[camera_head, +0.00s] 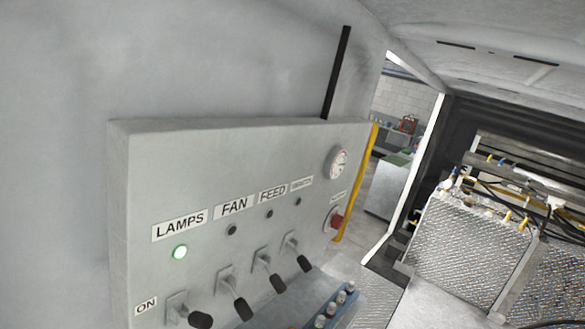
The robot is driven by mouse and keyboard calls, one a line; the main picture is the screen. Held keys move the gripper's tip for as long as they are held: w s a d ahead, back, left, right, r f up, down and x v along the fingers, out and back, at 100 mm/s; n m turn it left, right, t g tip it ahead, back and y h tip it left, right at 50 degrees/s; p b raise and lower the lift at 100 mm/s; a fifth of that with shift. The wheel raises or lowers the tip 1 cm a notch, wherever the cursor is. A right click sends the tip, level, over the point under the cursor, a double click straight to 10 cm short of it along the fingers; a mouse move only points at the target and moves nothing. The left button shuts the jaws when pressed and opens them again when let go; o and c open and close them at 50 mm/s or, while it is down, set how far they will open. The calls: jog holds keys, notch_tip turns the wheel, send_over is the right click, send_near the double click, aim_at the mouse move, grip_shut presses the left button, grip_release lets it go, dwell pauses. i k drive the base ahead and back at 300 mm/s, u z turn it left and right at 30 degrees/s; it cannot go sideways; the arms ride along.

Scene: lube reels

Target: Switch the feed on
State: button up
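A grey control panel (150,200) on the wall carries a row of black-knobbed levers with labels and indicator lamps above. The FEED label (272,193) is third from the left. The FEED lamp (269,213) below it is dark. The FEED lever (277,283) points down, at a slant like the FAN lever (242,308). An ON label (146,307) is at lower left. My gripper is not in view.
A fourth lever (303,262), a round gauge (338,163) and a red button (336,220) are right of FEED. A blue rack (335,307) with several small capped items juts out below the levers. A doorway and diamond-plate boxes (465,250) are at right.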

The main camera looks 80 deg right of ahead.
aim_at(278, 284)
jog(key=z, duration=2.3)
